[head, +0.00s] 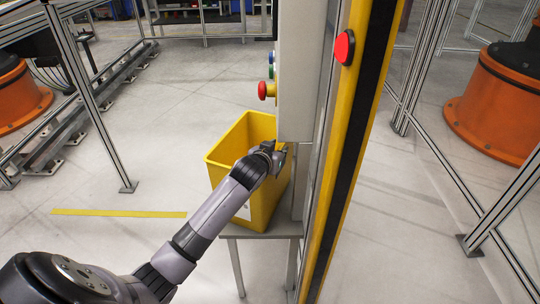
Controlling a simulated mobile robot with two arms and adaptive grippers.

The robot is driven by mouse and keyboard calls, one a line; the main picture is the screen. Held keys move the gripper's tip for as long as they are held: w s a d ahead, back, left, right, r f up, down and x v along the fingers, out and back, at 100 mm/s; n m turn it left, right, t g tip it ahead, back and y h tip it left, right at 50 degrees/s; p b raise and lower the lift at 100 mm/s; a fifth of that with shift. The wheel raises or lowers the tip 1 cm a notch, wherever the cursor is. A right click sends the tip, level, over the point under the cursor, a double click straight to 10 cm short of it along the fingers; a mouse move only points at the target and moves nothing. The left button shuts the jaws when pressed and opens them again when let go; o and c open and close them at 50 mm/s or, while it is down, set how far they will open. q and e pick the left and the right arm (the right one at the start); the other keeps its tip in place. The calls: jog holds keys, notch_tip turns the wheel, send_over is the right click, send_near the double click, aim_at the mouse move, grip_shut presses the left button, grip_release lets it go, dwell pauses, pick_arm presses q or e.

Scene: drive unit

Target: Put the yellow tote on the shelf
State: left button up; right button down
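The yellow tote (226,152) is an open-topped bin, upright on a small grey stand (262,230) at the middle of the head view. My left arm comes in from the lower left and crosses in front of the tote. My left gripper (279,157) is at the tote's right side, by its upper rim. Its fingers are small and partly hidden, so I cannot tell whether they are shut on the rim. The inside floor of the tote is hidden. My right gripper is not in view. I cannot make out the shelf for certain.
A yellow and black post (352,140) with a red button (344,47) stands close to the tote's right. A grey control box (300,70) with a red knob (266,90) hangs above the tote. Metal frame posts (95,100) and orange robot bases (500,100) stand on both sides.

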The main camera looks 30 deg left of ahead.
pick_arm(q)
jog(key=v, duration=1)
jog(key=shift+s+r, duration=0.2)
jog(key=shift+s, duration=0.05)
jog(key=shift+f, duration=0.1)
